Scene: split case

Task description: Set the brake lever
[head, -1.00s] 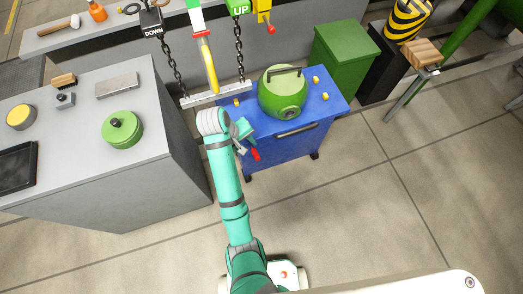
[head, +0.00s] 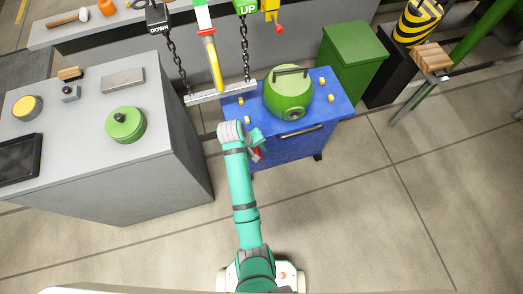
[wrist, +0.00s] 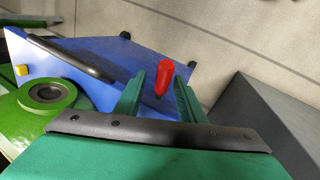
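The blue cart (head: 270,150) stands ahead, with a red lever (head: 257,155) low on its near side. My gripper (head: 256,146) is at that side of the cart, right by the red lever, and partly covers it in the head view. In the wrist view the red lever (wrist: 165,78) stands up between the two green fingers of my gripper (wrist: 160,98). The fingers are apart, with gaps on both sides of the lever. The lever's lower end is partly hidden by my gripper.
A green round casing (head: 289,95) sits on the cart, which has a dark handle bar (head: 297,132). A hoist bar (head: 220,93) hangs on chains at the cart's left. A grey bench (head: 110,175) stands left.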

